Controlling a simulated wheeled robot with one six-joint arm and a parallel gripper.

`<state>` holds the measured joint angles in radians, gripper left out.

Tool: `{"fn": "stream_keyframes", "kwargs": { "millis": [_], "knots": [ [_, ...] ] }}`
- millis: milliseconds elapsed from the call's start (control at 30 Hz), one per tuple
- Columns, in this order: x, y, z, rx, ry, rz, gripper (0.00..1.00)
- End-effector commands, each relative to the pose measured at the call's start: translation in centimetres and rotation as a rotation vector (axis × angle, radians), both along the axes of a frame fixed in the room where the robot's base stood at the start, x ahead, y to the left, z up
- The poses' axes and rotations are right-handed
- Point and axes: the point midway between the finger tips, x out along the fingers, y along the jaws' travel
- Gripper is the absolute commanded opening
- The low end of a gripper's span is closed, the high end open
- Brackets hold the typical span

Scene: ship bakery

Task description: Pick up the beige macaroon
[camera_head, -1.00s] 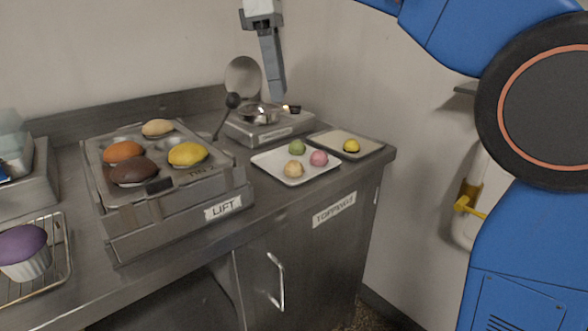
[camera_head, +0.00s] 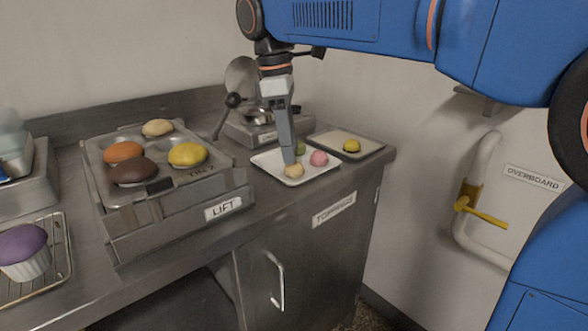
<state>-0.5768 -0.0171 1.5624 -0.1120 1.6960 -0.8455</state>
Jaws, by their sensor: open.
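The beige macaroon (camera_head: 294,171) sits on a white tray (camera_head: 272,164) near the counter's right end. A pink macaroon (camera_head: 319,158) is just to its right and a green one (camera_head: 300,148) is behind, partly hidden by my gripper. My gripper (camera_head: 290,162) points down with its tip right at the top back of the beige macaroon in the picture. It is open and seen edge-on, so its fingers overlap. I cannot tell whether they touch or straddle the macaroon.
A darker tray with a yellow macaroon (camera_head: 351,146) stands to the right. A muffin tin (camera_head: 180,183) with several coloured tops stands left on the lift. The counter front between them is clear.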

Motion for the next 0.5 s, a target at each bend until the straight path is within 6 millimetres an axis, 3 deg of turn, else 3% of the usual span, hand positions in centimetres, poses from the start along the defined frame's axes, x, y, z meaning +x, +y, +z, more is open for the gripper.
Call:
{"fn": "stream_keyframes", "kwargs": {
  "millis": [200, 500],
  "knots": [
    [-0.1, -0.6, -3.0, -0.002, 0.002, 0.000, 0.43],
    [-0.1, -0.7, -4.0, -0.001, 0.001, 0.000, 0.43]
  ]
}}
